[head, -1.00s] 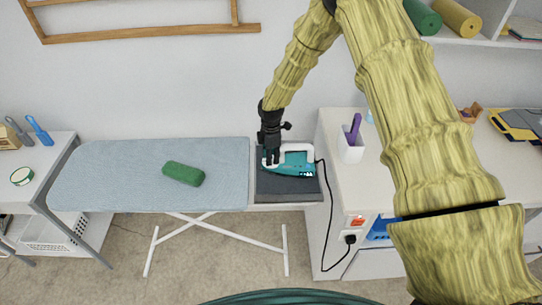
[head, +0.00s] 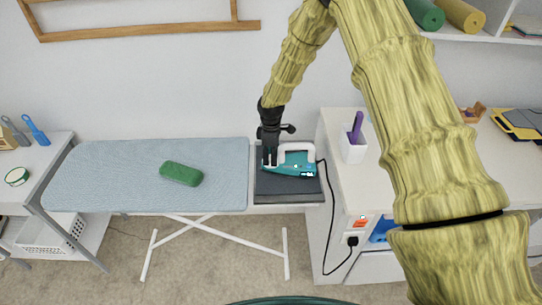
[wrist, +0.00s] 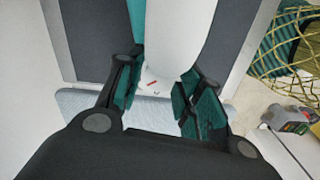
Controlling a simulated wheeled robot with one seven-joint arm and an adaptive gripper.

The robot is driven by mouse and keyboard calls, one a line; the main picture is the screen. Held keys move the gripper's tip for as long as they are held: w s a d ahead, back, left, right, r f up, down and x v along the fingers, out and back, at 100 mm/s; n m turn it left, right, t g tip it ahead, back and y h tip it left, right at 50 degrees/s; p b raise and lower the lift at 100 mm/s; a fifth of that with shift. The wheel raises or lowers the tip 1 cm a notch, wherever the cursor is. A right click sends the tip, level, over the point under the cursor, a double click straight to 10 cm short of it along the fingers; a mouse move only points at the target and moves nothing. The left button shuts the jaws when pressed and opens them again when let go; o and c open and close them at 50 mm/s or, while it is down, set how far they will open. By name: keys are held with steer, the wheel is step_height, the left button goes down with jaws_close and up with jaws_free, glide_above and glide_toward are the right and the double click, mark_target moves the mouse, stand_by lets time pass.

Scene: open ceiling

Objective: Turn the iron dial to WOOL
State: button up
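The teal iron (head: 292,170) with a white handle lies on a dark grey rest at the right end of the ironing board. My gripper (head: 270,162) points down at the iron's left end. In the wrist view, my gripper (wrist: 162,98) has its two dark-and-teal fingers apart, on either side of a white rounded end of the iron (wrist: 175,45). A small red mark shows on this white part. I cannot tell whether either finger touches it. No WOOL label is readable, and I cannot make out the dial clearly.
The ironing board (head: 110,180) carries a green folded cloth (head: 181,174). A black cord runs from the iron to a socket on the white cabinet (head: 335,190) at right. A white cup (head: 352,150) with a purple tool stands there. Much of the board is clear.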

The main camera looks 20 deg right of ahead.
steer(key=shift+o, duration=0.5)
step_height(320, 180, up, 12)
stand_by(0.5)
